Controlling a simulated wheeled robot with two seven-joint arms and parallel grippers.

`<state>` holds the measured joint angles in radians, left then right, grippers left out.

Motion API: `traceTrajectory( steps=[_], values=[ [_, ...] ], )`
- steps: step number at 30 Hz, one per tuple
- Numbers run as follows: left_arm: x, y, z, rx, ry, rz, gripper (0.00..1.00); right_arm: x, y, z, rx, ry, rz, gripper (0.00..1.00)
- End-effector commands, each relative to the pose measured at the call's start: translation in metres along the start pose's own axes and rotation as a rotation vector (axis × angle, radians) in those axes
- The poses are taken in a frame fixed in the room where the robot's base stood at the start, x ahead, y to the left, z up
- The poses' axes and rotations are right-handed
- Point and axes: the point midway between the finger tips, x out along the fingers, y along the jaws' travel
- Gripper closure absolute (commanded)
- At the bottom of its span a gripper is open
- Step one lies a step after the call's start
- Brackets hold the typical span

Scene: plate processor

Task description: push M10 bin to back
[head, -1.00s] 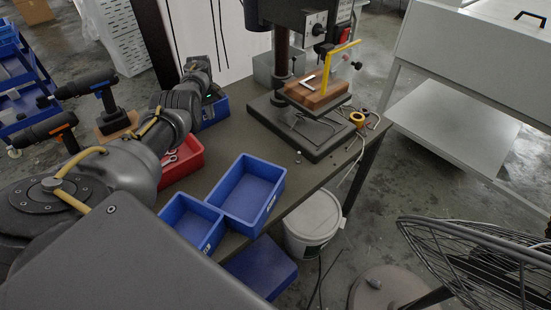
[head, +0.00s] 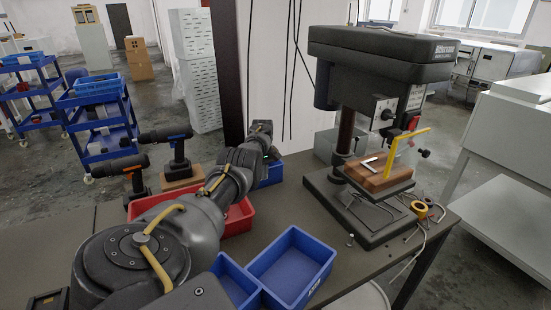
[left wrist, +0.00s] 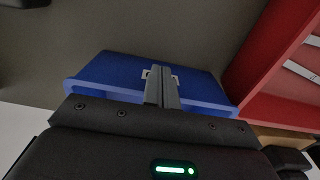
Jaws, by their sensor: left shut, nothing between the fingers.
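A small blue bin (head: 272,174) stands at the back of the table, partly hidden by my left arm. A blue bin (left wrist: 105,68) also fills the middle of the left wrist view, beside a red bin (left wrist: 262,72). No M10 label is legible. My left gripper (left wrist: 161,76) is shut and empty, its fingers over the blue bin's near side; I cannot tell whether they touch it. In the head view its fingers are hidden behind my wrist. Two more blue bins, a larger one (head: 291,262) and a smaller one (head: 232,283), stand at the front. My right gripper is out of view.
A drill press (head: 368,215) stands right of the bins, with a tape roll (head: 420,208) and cables beside it. The red bin (head: 238,217) lies partly under my left arm. Two cordless drills (head: 178,157) stand on the left. A dark post rises behind the table.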

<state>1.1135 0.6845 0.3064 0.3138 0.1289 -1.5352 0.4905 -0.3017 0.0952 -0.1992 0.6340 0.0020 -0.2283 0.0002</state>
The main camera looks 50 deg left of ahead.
Motion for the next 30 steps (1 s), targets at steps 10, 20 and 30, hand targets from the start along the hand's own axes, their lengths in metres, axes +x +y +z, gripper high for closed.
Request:
traceTrajectory(
  steps=[10, 20, 30],
  values=[
    [-0.062, -0.001, -0.001, -0.002, 0.0, 0.0, 1.0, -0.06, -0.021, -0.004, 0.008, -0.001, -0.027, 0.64],
    [-0.089, -0.001, -0.001, 0.0, -0.001, -0.001, 1.0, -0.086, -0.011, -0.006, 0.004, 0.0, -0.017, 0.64],
    [-0.088, -0.001, -0.001, -0.001, -0.001, 0.0, 1.0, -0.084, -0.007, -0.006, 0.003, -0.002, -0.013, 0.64]
  ],
)
